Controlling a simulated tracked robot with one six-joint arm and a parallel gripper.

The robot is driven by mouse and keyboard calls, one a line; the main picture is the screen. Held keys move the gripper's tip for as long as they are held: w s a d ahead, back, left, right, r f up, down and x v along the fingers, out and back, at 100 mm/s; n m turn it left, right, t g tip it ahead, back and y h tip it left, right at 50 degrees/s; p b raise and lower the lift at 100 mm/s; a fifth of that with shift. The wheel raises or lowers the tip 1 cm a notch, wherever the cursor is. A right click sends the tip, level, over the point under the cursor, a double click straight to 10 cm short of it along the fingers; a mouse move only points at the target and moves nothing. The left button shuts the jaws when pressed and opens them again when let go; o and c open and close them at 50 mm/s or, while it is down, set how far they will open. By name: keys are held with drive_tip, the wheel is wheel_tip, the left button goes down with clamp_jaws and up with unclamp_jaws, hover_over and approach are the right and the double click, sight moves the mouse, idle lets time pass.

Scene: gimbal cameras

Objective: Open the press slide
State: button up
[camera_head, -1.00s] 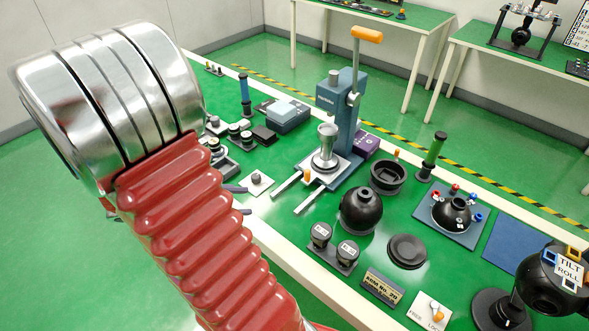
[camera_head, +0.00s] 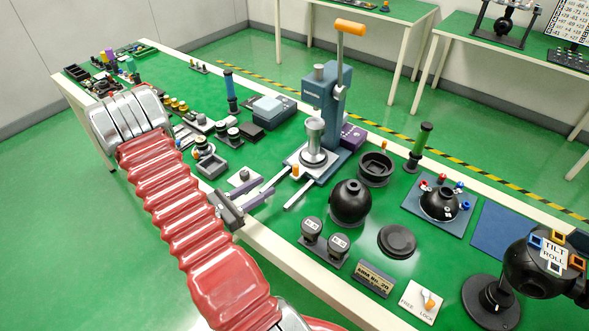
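The press (camera_head: 335,110) is a blue-grey column with an upright lever and an orange handle (camera_head: 350,27). At its foot is the light grey slide plate (camera_head: 303,163), with a metal cup (camera_head: 314,137) standing on it. A small orange knob (camera_head: 295,171) is at the slide's front edge. Two pale rails (camera_head: 296,198) run forward from the press base. My gripper (camera_head: 271,187) is near the front end of the left rail, in front of the knob and apart from it. Its two grey fingers look spread and empty, pointing toward the slide.
A black sphere (camera_head: 350,203) stands right of the rails, with two round gauges (camera_head: 325,237) in front. A small plate with a knob (camera_head: 244,177) lies left of my gripper. A black ring holder (camera_head: 375,168) and purple box (camera_head: 352,136) are right of the press.

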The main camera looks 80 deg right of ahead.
sight(295, 167)
drive_tip(key=shift+f, duration=0.1)
idle(0.3)
drive_tip(key=shift+x, duration=6.95)
drive_tip(key=shift+w, duration=0.1)
clamp_jaws()
